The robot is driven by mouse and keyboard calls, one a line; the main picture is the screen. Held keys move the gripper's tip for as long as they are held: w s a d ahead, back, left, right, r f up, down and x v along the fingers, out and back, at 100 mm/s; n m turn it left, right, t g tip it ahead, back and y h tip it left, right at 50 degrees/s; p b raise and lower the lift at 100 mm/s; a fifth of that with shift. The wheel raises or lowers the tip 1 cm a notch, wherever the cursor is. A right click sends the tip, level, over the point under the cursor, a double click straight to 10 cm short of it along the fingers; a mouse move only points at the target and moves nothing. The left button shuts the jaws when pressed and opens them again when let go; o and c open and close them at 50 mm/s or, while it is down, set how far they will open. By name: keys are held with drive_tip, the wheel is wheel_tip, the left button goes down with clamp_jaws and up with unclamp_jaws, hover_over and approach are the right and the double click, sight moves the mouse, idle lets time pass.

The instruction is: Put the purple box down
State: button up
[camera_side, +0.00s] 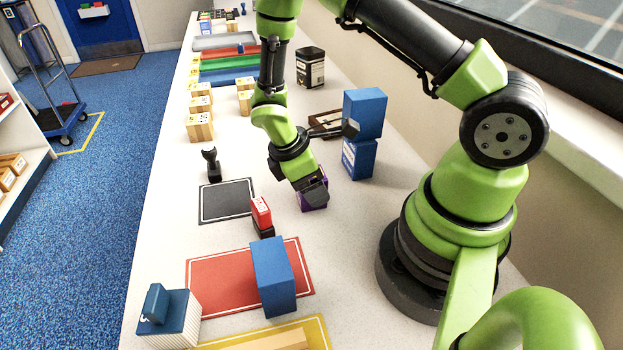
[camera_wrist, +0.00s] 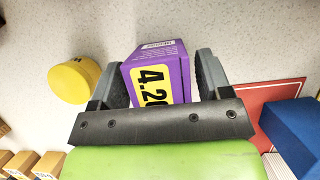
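The purple box (camera_side: 314,196) shows in the side view under the tip of my gripper (camera_side: 309,186), at the middle of the white table. In the wrist view the purple box (camera_wrist: 158,72), with a yellow "4.2" label, sits between the two fingers of my gripper (camera_wrist: 160,85).
Two stacked blue boxes (camera_side: 364,114) stand to the right. A black mat (camera_side: 228,201) and a red-topped stamp (camera_side: 261,212) are to the left. A blue box (camera_side: 273,277) stands on the red mat (camera_side: 215,285). A yellow round thing (camera_wrist: 72,82) is near the left finger.

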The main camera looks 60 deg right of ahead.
drive_tip(key=shift+o, duration=0.2)
drive_tip(key=shift+r, duration=0.1)
drive_tip(key=v, duration=1.2)
drive_tip(key=s+a+r+m+t+y, duration=0.2)
drive_tip(key=s+r+m+t, duration=0.3)
drive_tip(key=r, duration=0.3)
drive_tip(key=s+a+r+m+t+y, duration=0.1)
drive_tip(key=s+r+m+t+y, duration=0.2)
drive_tip(key=s+r+m+t, duration=0.2)
drive_tip(key=s+r+m, duration=0.3)
drive_tip(key=r, duration=0.1)
drive_tip(key=shift+a, duration=0.4)
